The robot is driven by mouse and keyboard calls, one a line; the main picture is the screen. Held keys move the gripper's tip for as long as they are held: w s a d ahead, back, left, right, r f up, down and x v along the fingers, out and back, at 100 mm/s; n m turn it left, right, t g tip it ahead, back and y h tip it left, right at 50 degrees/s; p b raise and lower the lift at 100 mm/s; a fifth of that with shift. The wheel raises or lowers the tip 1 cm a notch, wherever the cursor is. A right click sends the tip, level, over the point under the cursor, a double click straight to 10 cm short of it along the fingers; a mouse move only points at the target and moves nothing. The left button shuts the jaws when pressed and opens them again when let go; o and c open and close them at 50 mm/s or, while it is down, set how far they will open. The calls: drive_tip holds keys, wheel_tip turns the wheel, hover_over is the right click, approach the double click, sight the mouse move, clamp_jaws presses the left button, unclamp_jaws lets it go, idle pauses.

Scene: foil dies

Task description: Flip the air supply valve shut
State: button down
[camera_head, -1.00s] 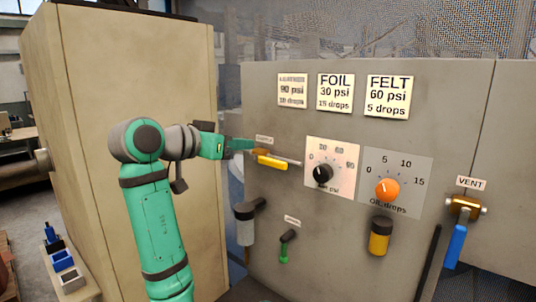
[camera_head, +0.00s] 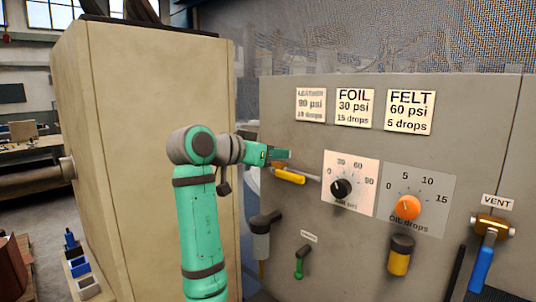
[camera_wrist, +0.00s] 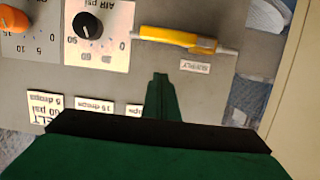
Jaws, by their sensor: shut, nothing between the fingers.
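The air supply valve has a yellow lever (camera_head: 289,176) on a thin grey pipe at the left of the grey panel. The lever lies roughly along the pipe. In the wrist view, turned upside down, the yellow lever (camera_wrist: 178,37) shows above a SUPPLY label (camera_wrist: 195,67). My gripper (camera_head: 284,154) is shut and empty, just above the lever in the head view. In the wrist view, the shut fingertips (camera_wrist: 160,77) point toward the lever with a visible gap. The SUPPLY label is hidden by my gripper in the head view.
A black air knob (camera_head: 341,189) and an orange oil knob (camera_head: 407,207) sit right of the valve. A blue-handled VENT valve (camera_head: 483,262) is far right. A small green handle (camera_head: 300,265) hangs below. A tan cabinet (camera_head: 140,130) stands close on the left.

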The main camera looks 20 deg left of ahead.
sight(289, 176)
drive_tip(key=w+f, duration=0.2)
drive_tip(key=f, duration=0.2)
drive_tip(key=shift+w+d+f, duration=0.4)
drive_tip(key=shift+w+d, duration=0.1)
